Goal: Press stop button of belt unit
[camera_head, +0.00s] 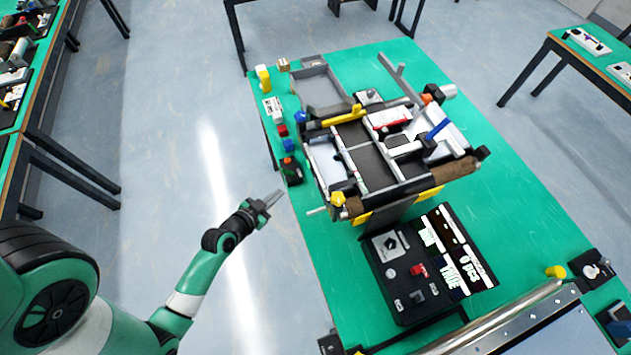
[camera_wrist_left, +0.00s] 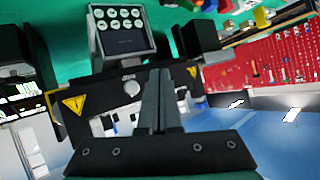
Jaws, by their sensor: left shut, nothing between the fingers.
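The belt unit (camera_head: 375,160) stands on the green table in the head view, with dark belts and yellow and grey parts. A black control box (camera_head: 405,300) with a red switch (camera_head: 418,270) and white-marked panels sits in front of it. My left gripper (camera_head: 272,198) is shut and empty, over the floor just left of the table edge, apart from the unit. In the left wrist view its closed fingers (camera_wrist_left: 160,90) point toward a black bar with yellow warning triangles (camera_wrist_left: 76,104) and a round silver part (camera_wrist_left: 131,88). I cannot tell which part is the stop button. My right gripper is not in view.
The green table (camera_head: 520,220) has free room on its right. Small blocks and parts, including a blue one (camera_head: 290,145), line its left edge. A metal-edged unit (camera_head: 520,325) occupies the near end. A grey box with several round buttons (camera_wrist_left: 118,42) shows in the wrist view.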

